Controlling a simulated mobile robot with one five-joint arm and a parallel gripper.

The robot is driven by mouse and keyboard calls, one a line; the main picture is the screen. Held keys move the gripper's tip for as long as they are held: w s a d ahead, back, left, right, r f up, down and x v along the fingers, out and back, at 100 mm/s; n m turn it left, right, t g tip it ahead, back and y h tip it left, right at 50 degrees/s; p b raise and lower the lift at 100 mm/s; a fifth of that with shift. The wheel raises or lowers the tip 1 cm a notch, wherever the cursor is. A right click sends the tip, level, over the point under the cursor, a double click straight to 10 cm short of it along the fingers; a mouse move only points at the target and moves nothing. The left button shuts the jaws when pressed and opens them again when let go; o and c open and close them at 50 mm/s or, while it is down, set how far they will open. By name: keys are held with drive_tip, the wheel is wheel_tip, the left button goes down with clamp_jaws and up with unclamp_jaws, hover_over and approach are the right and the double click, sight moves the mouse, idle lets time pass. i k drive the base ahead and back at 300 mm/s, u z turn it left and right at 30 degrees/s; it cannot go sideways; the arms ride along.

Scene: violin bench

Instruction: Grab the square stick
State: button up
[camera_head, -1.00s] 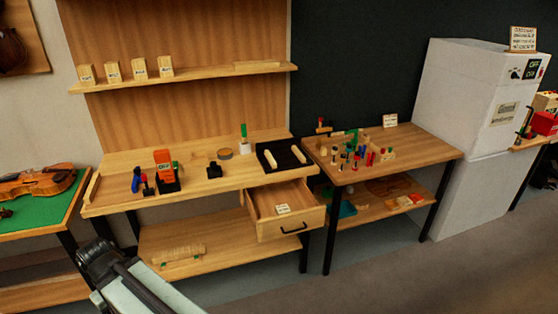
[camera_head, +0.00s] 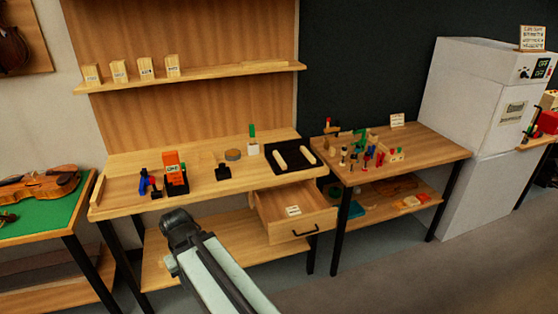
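Two short pale sticks lie on a black tray (camera_head: 287,171) at the right end of the bench top. The left stick (camera_head: 279,158) and the right stick (camera_head: 308,155) are too small for me to tell which one is square. A long thin wooden piece (camera_head: 257,64) also lies on the upper shelf at its right. My gripper (camera_head: 172,225) is the dark end of my arm, low in front of the bench's front edge, left of and apart from the tray. Its fingers are too dark and small to read. I see nothing held in it.
An open drawer (camera_head: 294,214) juts out below the tray. An orange box (camera_head: 173,168), a black stand (camera_head: 222,173) and a round tin (camera_head: 233,155) stand on the bench (camera_head: 120,195). A side table (camera_head: 437,151) with many small parts stands right. Several labelled blocks stand on the shelf.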

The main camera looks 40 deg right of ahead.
sight(282, 164)
drive_tip(key=i, duration=1)
